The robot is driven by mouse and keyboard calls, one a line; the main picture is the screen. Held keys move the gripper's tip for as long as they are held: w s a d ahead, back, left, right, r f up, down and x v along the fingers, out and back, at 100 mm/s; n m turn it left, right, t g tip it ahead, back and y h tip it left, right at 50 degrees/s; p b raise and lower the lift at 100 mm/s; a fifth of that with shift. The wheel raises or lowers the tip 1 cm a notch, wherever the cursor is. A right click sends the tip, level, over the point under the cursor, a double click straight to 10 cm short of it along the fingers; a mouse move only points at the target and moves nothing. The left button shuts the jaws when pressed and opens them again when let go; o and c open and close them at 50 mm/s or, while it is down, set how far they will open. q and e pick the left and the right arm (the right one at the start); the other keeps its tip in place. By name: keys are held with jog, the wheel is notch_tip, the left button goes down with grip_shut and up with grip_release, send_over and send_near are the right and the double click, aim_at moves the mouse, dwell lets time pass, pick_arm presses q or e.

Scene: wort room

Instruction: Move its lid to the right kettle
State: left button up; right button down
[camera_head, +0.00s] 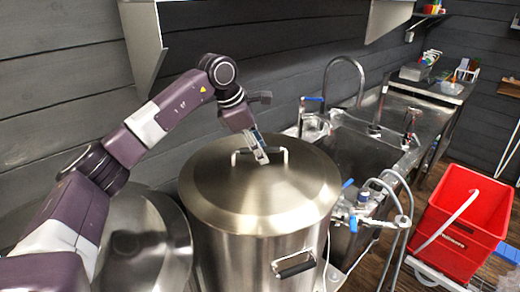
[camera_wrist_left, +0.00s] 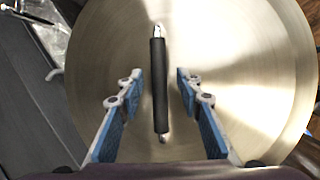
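A round steel lid (camera_head: 265,198) lies flat on the right kettle (camera_head: 240,258), a tall steel pot with a black side handle. The lid's black bar handle (camera_wrist_left: 159,105) stands at its middle. My left gripper (camera_head: 262,155) is over this handle. In the left wrist view the two blue-padded fingers are open, one on each side of the handle, with a gap on both sides. The left kettle (camera_head: 148,240) shows partly at the lower left, behind my arm; its far side is hidden. My right gripper is not in view.
A steel sink (camera_head: 365,155) with taps and hoses (camera_head: 375,195) stands right of the right kettle. A red crate (camera_head: 465,215) is at the far right. The dark plank wall (camera_head: 60,80) is close behind the kettles.

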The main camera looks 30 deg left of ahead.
pick_arm(q)
jog(key=shift+f, duration=0.3)
jog(key=v, duration=1.2)
jog(key=shift+r, duration=0.2)
